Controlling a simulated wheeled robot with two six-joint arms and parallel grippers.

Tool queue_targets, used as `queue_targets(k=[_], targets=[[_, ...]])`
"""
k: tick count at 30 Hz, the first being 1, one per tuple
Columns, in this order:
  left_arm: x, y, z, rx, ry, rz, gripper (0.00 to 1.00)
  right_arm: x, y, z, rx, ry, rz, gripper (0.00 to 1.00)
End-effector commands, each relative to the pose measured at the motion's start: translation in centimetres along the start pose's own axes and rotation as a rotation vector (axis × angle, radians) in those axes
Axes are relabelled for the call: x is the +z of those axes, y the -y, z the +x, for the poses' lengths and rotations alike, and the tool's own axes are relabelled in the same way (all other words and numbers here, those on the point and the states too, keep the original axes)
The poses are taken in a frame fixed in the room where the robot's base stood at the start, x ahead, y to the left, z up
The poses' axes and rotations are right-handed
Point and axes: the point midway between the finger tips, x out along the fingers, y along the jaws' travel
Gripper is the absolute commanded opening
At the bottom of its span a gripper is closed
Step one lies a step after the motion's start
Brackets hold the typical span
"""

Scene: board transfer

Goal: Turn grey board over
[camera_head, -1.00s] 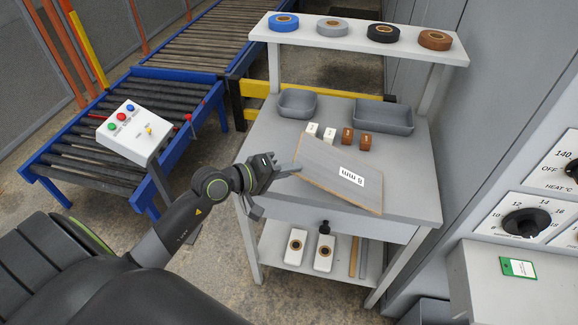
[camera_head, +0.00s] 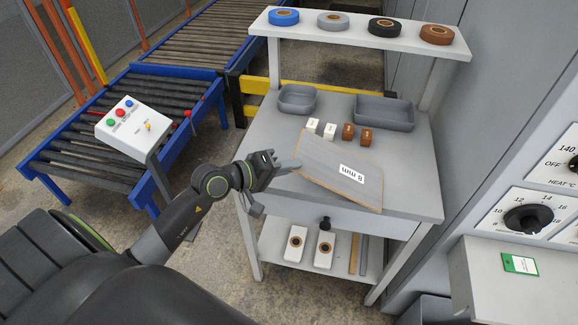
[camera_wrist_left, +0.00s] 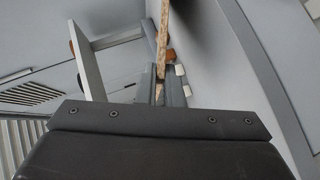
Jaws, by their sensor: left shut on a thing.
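The grey board (camera_head: 326,165) has a thin wood-coloured edge and a white label reading 8 mm, upside down in the head view. It is tilted over the front part of the workbench (camera_head: 415,190); I cannot tell how much of it touches the top. My left gripper (camera_head: 288,165) is shut on the board's left edge. In the left wrist view the board (camera_wrist_left: 163,38) shows edge-on between the fingers of my left gripper (camera_wrist_left: 160,92). My right gripper is not in view.
White blocks (camera_head: 312,125) and brown blocks (camera_head: 348,131) stand just behind the board. Two grey trays (camera_head: 384,113) sit farther back. Tape rolls (camera_head: 384,28) lie on the upper shelf. A control box (camera_head: 133,124) and roller conveyor (camera_head: 75,150) are at left; a grey cabinet (camera_head: 500,90) is at right.

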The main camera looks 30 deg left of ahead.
Motion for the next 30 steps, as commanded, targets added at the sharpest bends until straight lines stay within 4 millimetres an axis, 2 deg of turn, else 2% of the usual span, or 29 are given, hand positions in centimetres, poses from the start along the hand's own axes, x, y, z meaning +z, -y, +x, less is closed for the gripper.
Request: queue_targets(k=[9, 10, 15, 30], targets=[[0.08, 0.23, 0.11, 0.002, -0.001, 0.001, 0.00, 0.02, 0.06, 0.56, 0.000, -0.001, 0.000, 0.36], [0.05, 0.15, 0.08, 0.002, -0.001, 0.001, 0.11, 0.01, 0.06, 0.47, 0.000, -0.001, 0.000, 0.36], [0.06, 0.16, 0.08, 0.002, 0.000, 0.000, 0.33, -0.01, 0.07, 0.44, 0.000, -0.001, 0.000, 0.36], [0.07, 0.24, 0.08, 0.000, 0.000, 0.000, 0.35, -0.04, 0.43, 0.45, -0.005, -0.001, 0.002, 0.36]])
